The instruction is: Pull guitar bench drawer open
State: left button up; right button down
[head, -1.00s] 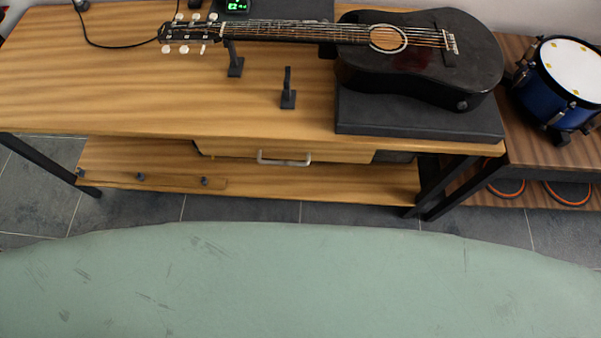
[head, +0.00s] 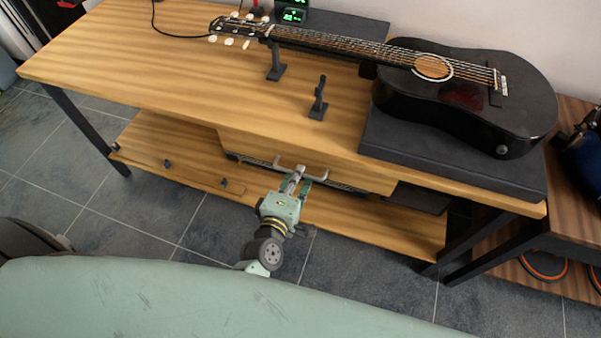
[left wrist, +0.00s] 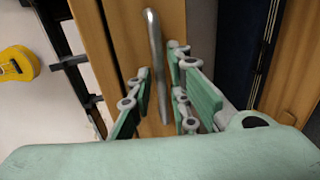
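The guitar bench (head: 190,75) is a wooden table on dark metal legs. Its wooden drawer front (head: 245,145) sits under the tabletop, with a metal bar handle (head: 279,163). My left gripper (head: 299,178) reaches the handle from the front. In the left wrist view, the handle (left wrist: 154,45) runs between the two spread green finger pads of my left gripper (left wrist: 165,97). Gaps show on both sides of the bar, so the gripper is open around it. Part of the handle is hidden by the gripper in the head view. My right gripper is not in view.
A black guitar (head: 465,95) lies on the bench, its body on a dark block (head: 450,165). Small black stands (head: 318,100) are on the tabletop. A lower wooden shelf (head: 360,220) lies beneath the drawer. A drum (head: 585,165) stands at the right.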

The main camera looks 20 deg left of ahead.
pick_arm(q)
jog(key=shift+x, duration=0.9)
jog(key=shift+c, duration=0.4)
grip_shut()
